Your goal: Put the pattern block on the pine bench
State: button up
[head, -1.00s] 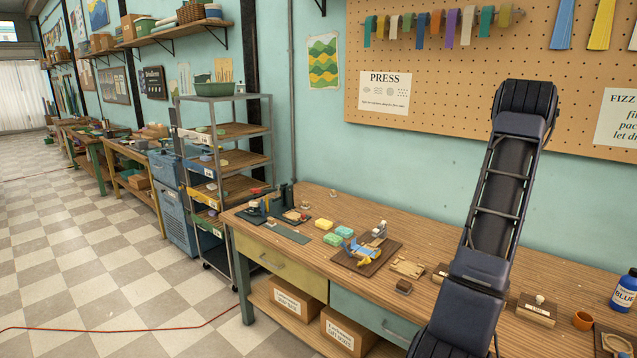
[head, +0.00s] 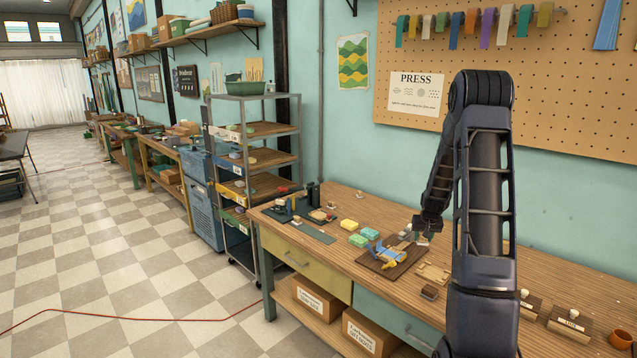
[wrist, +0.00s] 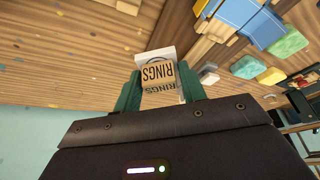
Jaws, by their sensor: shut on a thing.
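My gripper (wrist: 165,90) has its two green fingers shut on the pattern block (wrist: 157,76), a small pale block with a tan face lettered "RINGS". In the head view my gripper (head: 426,230) hangs low over the wooden-topped bench (head: 335,268), at the back right of a dark board. The block's pale lower end (head: 423,241) shows faintly under the fingers. Whether it touches the surface beneath I cannot tell. Several wooden-topped benches show; none is marked as pine.
A dark board (head: 372,262) carries a blue and yellow item (head: 387,252). Yellow (head: 348,225), green (head: 358,240) and teal (head: 371,234) bars lie to its left. A wooden tray (head: 432,272), a brown block (head: 429,292) and handled stamps (head: 570,320) lie to the right. A wheeled rack (head: 265,165) stands left.

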jog(key=shift+n+y, duration=0.3)
jog(key=shift+n, duration=0.6)
jog(key=s+a, duration=0.1)
jog(key=a, duration=0.3)
jog(key=s+a+f, duration=0.1)
jog(key=a, duration=0.4)
jog(key=a+f, duration=0.1)
jog(key=a, duration=0.4)
jog(key=shift+s+a, duration=0.15)
jog(key=shift+s, duration=0.25)
jog(key=s+d+r+m+h, duration=0.1)
jog(key=s+d+r+m, duration=0.25)
jog(key=d, duration=0.75)
jog(key=s+d+r+m+g+h, duration=0.1)
jog(key=s+d+r+m, duration=0.3)
jog(key=d, duration=0.8)
jog(key=s+d+r+m+h, duration=0.1)
jog(key=d+r+m, duration=0.1)
jog(key=d+r, duration=0.65)
jog(key=shift+n, duration=0.25)
jog(key=d+f, duration=0.1)
jog(key=f, duration=0.6)
jog(key=d+f, duration=0.1)
jog(key=f, duration=0.7)
jog(key=d+f, duration=0.1)
jog(key=f, duration=0.6)
jog(key=shift+w+f, duration=0.1)
jog(key=shift+f, duration=0.05)
jog(key=shift+f, duration=0.1)
